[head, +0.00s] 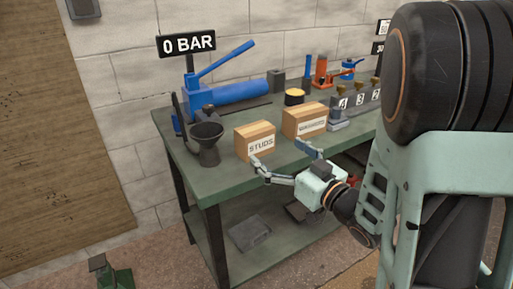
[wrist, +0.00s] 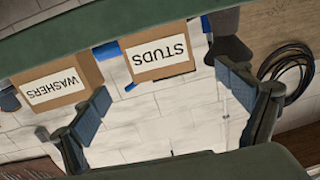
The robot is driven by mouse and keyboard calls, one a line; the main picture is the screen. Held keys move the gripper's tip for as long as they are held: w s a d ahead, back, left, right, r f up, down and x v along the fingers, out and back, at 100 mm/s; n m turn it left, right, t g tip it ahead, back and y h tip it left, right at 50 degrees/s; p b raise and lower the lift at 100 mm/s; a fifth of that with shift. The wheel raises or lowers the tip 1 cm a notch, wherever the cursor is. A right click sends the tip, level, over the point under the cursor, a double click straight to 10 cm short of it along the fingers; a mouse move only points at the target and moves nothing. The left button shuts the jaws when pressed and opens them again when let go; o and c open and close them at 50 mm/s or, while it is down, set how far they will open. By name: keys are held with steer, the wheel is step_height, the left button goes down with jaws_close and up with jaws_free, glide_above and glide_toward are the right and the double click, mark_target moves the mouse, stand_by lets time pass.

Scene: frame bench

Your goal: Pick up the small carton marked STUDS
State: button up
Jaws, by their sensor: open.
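The small carton marked STUDS (head: 255,136) is a tan box with a white label, standing near the front edge of the green bench. In the wrist view the STUDS carton (wrist: 156,56) appears upside down, ahead of and between my fingers. My gripper (head: 278,153) is open and empty, in front of the bench edge. In the head view one fingertip is by the lower front of the STUDS carton and the other is by the lower WASHERS carton. In the wrist view my gripper's two fingers (wrist: 161,83) are spread wide. Whether either touches a carton cannot be told.
A similar carton marked WASHERS (head: 306,121) stands just right of STUDS. A dark funnel-like cup (head: 206,138) stands close on its left. The bench top (head: 222,182) is bare at the front left.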

mark_target(255, 132)
steer(key=b+x, duration=0.1)
steer(key=x, duration=0.9)
steer(key=shift+r, duration=0.1)
steer(key=shift+c, duration=0.5)
steer(key=c, duration=1.7)
steer(key=shift+r, duration=0.15)
steer(key=shift+c, duration=1)
steer(key=shift+r, duration=0.15)
